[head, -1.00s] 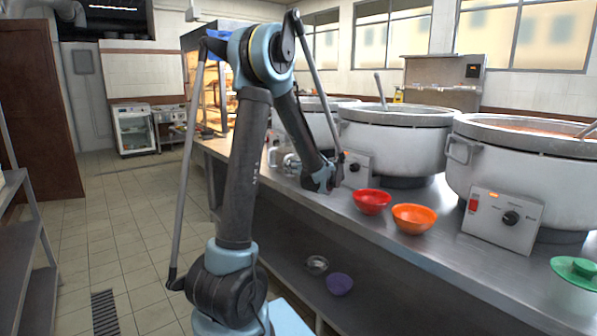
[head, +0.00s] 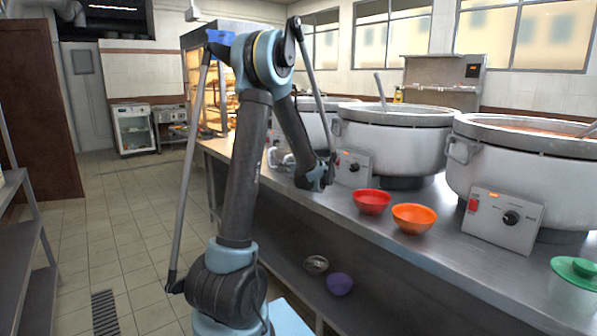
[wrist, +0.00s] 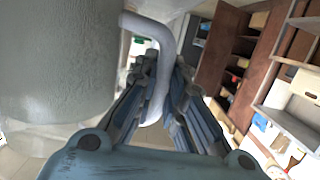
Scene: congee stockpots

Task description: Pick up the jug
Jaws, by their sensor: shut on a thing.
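The jug (wrist: 60,65) fills the left of the wrist view, with a pale grey body and a curved handle at its right side. My gripper (wrist: 160,78) is shut on the jug's handle, with one finger on each side of it. My arm partly hides that spot, so the jug's outline is unclear there.
The steel counter (head: 440,262) holds large stockpots (head: 398,145), a red bowl (head: 372,202), an orange bowl (head: 414,218) and a green-lidded container (head: 574,285). A purple bowl (head: 340,284) sits on the lower shelf. Open floor lies left.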

